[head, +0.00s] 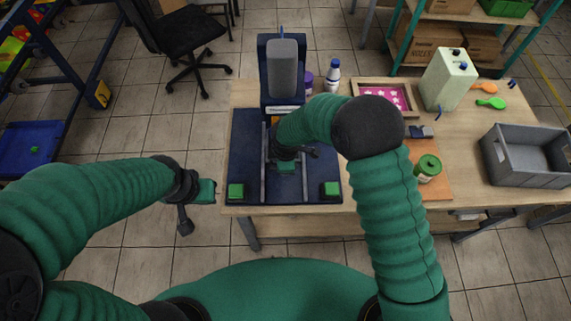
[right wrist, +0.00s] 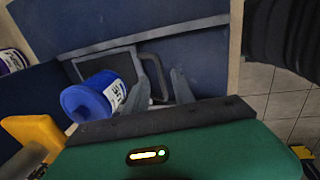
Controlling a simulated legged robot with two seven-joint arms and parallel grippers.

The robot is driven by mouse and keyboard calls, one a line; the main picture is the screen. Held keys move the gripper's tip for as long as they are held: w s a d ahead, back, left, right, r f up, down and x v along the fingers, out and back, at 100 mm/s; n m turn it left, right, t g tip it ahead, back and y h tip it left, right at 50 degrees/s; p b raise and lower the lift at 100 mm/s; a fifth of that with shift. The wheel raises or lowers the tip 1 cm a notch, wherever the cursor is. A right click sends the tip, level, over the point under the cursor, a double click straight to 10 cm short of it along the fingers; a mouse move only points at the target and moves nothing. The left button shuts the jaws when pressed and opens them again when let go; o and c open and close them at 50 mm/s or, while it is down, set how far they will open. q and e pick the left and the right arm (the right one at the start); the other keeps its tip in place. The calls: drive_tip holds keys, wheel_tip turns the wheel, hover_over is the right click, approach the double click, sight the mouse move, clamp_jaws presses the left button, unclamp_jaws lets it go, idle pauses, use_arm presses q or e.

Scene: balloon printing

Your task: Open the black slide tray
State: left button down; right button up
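The black slide tray (right wrist: 112,66) shows in the right wrist view as a dark, framed plate on the blue base, with a grey loop handle (right wrist: 164,82) at its right end. A blue labelled container (right wrist: 92,97) covers part of the tray. My right gripper (right wrist: 167,80) is at the handle. Its fingers are apart, with the handle bar seen between them; contact cannot be told. In the head view my right arm hides most of the tray. My left gripper (head: 196,208) hangs left of the table, away from the machine, its fingers unclear.
The blue printer base (head: 243,135) carries two rails and green buttons (head: 236,190) (head: 331,189). A grey cylinder (head: 283,68) stands behind. To the right are a green-lidded jar (head: 428,168), white canister (head: 448,80), pink tray (head: 356,84) and grey crate (head: 527,174).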

drive_tip(key=shift+s+a+f, duration=0.1)
drive_tip(key=shift+f, duration=0.3)
drive_tip(key=shift+d, duration=0.25)
drive_tip(key=shift+c, duration=1.2)
clamp_jaws()
drive_tip(key=shift+w+a, duration=0.2)
